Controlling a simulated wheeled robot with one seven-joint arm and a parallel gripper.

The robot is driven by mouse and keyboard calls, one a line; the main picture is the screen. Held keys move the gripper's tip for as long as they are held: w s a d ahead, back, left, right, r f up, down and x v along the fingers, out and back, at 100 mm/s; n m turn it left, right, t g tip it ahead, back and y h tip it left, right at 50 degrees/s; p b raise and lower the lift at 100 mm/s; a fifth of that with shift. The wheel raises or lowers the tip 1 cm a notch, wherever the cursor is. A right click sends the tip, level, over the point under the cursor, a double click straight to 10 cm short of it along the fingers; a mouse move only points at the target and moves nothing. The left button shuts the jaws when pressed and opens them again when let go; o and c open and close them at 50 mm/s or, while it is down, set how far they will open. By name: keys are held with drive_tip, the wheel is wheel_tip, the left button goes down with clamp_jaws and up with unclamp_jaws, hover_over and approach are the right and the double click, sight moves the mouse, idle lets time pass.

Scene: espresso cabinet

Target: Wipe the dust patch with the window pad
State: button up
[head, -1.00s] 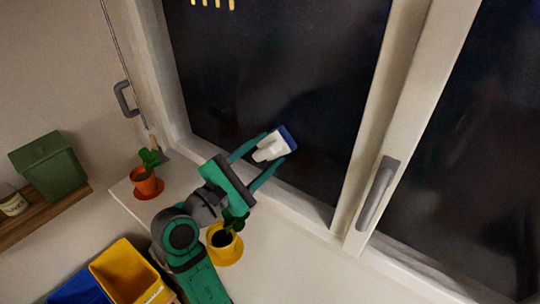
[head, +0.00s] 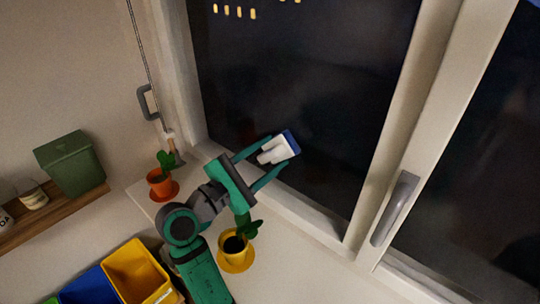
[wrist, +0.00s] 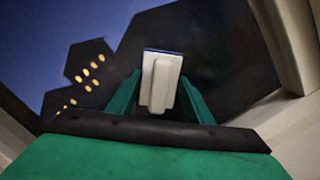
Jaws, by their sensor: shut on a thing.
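The window pad (head: 284,147) has a white body and handle with a blue face. My gripper (head: 273,153) is shut on its handle, one green finger on each side. The pad is held in front of the dark left window pane (head: 330,70), blue face towards the glass. I cannot tell if it touches. In the wrist view, the pad (wrist: 160,82) sits upright between the fingers (wrist: 158,98), its blue edge at the top. I cannot make out the dust patch clearly on the dark glass.
A plant in a yellow pot (head: 236,250) stands on the sill close below my gripper. Another in an orange pot (head: 160,184) stands further left. The window frame post (head: 405,130) and its handle (head: 394,208) are to the right. Yellow (head: 140,272) and blue bins are lower left.

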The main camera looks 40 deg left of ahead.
drive_tip(key=shift+s+a, duration=0.15)
drive_tip(key=shift+s, duration=1.3)
drive_tip(key=shift+s+a, duration=0.1)
drive_tip(key=shift+s, duration=1.3)
drive_tip(key=s, duration=0.3)
drive_tip(key=shift+a, duration=0.1)
drive_tip(key=shift+w, duration=0.1)
